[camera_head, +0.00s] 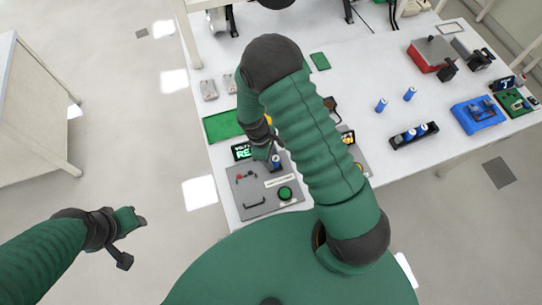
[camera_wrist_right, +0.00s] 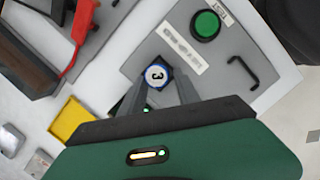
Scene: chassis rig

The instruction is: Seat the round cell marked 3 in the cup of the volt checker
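The round cell marked 3 (camera_wrist_right: 157,75) is blue with a white top and stands upright between the fingers of my right gripper (camera_wrist_right: 158,86). In the head view the cell (camera_head: 277,161) shows below the right gripper (camera_head: 270,151), over the grey volt checker (camera_head: 264,204). A dark cup surrounds or lies just below the cell; how deep the cell sits in it is hidden. The fingers appear closed on its sides. The checker also shows in the wrist view (camera_wrist_right: 236,92), with a green button and a lit green screen. My left gripper (camera_head: 131,240) hangs off the table, its fingers apart and empty.
Two blue cells (camera_head: 381,105) stand on the white table, near a black holder (camera_head: 401,142) with more cells. My right arm hides the table's middle.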

